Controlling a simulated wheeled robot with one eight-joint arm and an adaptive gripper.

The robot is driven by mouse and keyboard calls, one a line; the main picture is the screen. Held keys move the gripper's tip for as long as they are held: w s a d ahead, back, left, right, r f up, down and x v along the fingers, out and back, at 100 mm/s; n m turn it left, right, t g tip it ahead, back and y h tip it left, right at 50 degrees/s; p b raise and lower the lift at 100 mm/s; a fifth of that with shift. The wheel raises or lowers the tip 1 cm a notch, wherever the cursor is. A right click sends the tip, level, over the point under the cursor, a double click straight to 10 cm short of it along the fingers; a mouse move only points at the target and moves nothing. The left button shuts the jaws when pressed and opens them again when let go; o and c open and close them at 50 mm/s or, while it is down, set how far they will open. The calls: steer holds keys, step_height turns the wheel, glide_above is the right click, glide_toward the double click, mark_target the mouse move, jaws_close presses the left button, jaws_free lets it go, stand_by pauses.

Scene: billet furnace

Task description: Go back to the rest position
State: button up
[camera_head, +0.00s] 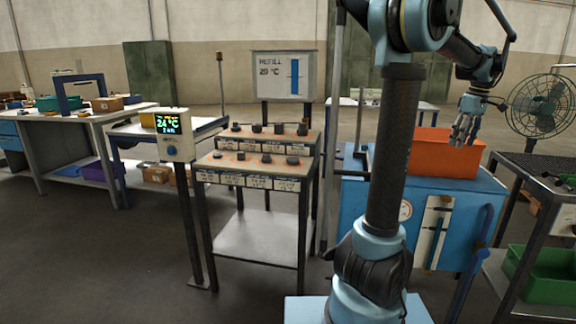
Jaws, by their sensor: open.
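My gripper (468,122) hangs at the upper right with its fingers pointing down, in front of and above an orange bin (450,158). Its fingers are spread and open, and nothing shows between them. My arm rises in the middle right of the view and bends over to the right toward the gripper. The orange bin rests on a blue cabinet (355,215) with a gauge on its front.
A stepped rack (255,180) of small dark parts stands left of my arm. Beside it is a display post (175,148). A fan (541,105) and a dark bench (545,180) with a green bin (545,275) stand right. Floor at left front is clear.

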steer(key=s+a+f+m, duration=0.1)
steer(key=s+a+f, duration=0.1)
steer(key=a, duration=0.7)
steer(key=s+a+f+m, duration=0.1)
steer(key=s+a+f, duration=0.15)
steer(key=a, duration=0.65)
steer(key=s+a+f, duration=0.2)
steer(key=a+f, duration=0.1)
steer(key=a, duration=0.6)
steer(key=s+a+f+m+t, duration=0.1)
steer(key=s+a+f+m, duration=0.2)
steer(key=s+a+f, duration=1.1)
step_height(320, 180, down, 3)
steer(key=shift+s+a+r+h, duration=0.15)
steer(key=shift+s+a+h, duration=0.15)
steer(key=shift+s, duration=0.1)
steer(key=c, duration=0.4)
steer(key=shift+d, duration=0.15)
